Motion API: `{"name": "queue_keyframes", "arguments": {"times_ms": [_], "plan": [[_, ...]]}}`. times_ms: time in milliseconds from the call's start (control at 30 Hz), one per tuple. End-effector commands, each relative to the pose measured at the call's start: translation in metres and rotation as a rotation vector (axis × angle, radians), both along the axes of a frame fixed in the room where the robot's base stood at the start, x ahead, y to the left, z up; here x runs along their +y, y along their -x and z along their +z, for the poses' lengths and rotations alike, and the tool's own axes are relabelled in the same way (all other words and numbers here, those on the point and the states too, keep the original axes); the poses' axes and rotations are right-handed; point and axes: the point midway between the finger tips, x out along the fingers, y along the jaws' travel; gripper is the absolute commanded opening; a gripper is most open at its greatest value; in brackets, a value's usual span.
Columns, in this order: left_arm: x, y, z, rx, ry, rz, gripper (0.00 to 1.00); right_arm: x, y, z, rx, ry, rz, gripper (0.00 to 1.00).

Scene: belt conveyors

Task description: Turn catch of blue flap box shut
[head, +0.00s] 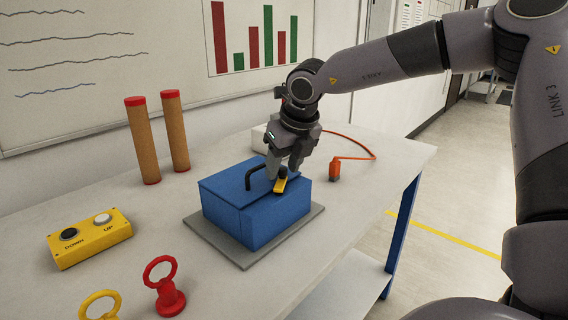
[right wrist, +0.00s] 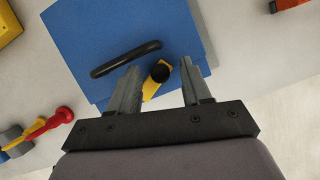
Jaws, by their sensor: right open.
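The blue flap box (head: 250,224) sits on a grey base plate (head: 253,261) on the table, its lid down. A black bar handle (head: 262,172) stands on the lid. The yellow catch (head: 280,186) with a black knob is at the box's front edge; it also shows in the right wrist view (right wrist: 151,88). My right gripper (head: 284,170) is open above the box, its fingers on either side of the catch in the right wrist view (right wrist: 158,80). I cannot tell whether a finger touches it. My left gripper is not in view.
A yellow DOWN/UP button box (head: 90,240) and red and yellow ring pieces (head: 168,290) are at the left. Two brown cylinders with red ends (head: 174,130) stand behind. An orange plug with a cable (head: 334,171) lies right of the box. The table's right side is mostly clear.

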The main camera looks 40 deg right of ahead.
Motion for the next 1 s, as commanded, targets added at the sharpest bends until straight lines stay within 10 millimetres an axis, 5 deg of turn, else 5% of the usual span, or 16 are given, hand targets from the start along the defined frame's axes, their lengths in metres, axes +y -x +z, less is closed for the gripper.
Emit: {"name": "queue_keyframes", "arguments": {"times_ms": [33,200,967,1000], "plan": [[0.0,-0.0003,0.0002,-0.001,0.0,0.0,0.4,-0.0001,0.0001,0.0,0.0,0.0,0.0,0.48],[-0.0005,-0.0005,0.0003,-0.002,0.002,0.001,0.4,-0.0001,0.0002,0.0,0.001,0.0,0.0,0.0],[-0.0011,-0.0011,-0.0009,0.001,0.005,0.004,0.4,0.0022,-0.0033,-0.0003,0.002,0.0,0.132,0.0],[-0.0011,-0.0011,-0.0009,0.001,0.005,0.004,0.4,0.0022,-0.0033,-0.0003,0.002,0.0,0.132,0.32]]}}
